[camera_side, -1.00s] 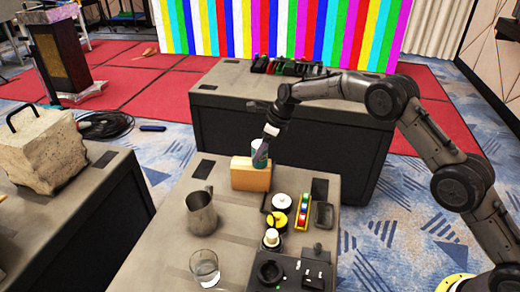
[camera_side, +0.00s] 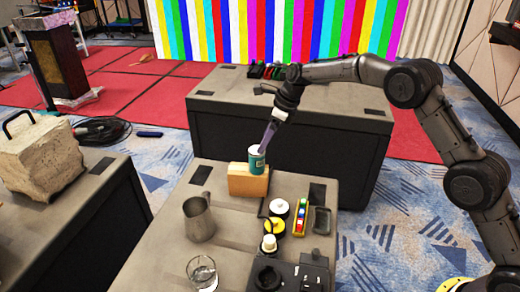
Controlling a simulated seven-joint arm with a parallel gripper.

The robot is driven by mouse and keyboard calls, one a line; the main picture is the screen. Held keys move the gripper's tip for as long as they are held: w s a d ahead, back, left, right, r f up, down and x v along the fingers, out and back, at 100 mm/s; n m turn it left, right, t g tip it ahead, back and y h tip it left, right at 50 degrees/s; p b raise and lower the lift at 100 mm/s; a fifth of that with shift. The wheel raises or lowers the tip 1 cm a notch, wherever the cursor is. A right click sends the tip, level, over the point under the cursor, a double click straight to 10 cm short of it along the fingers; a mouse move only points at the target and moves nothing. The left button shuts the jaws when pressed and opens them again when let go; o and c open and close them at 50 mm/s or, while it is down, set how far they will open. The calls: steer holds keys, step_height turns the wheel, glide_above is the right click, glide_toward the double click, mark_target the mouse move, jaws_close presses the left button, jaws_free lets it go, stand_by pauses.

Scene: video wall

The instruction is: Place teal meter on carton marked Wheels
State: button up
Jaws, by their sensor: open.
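A teal cylinder with a pale top (camera_side: 257,160), which I take to be the teal meter, stands upright on the tan carton (camera_side: 248,181) on the near table. It is toward the right part of the carton's top. No writing is readable on the carton from here. My gripper (camera_side: 266,147) is open, just above and to the right of the teal cylinder, with its fingertips close to the upper rim. I cannot tell whether a finger still touches it.
A metal pitcher (camera_side: 198,219) and a glass (camera_side: 202,273) stand on the near table (camera_side: 160,255). Black and yellow round items (camera_side: 274,227), a tray of coloured blocks (camera_side: 301,217) and dark devices (camera_side: 290,273) crowd its right side. A second table (camera_side: 230,88) lies behind.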

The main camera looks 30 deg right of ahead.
steer(key=shift+v, duration=2.25)
steer(key=s+d+r+n+t+h, duration=0.1)
steer(key=s+d+r+n, duration=0.1)
steer(key=s+r+n, duration=0.7)
steer(key=s+d+r+n+h, duration=0.15)
steer(key=s+r+n, duration=0.35)
steer(key=s, duration=0.8)
steer(key=s+d+f+n, duration=0.2)
steer(key=s+n, duration=0.4)
steer(key=s, duration=0.6)
steer(key=s+d+f+n+t, duration=0.1)
steer(key=s+d+f+n, duration=0.1)
steer(key=s+n, duration=0.5)
steer(key=s, duration=0.5)
steer(key=shift+f+h, duration=0.35)
steer(key=shift+f, duration=0.05)
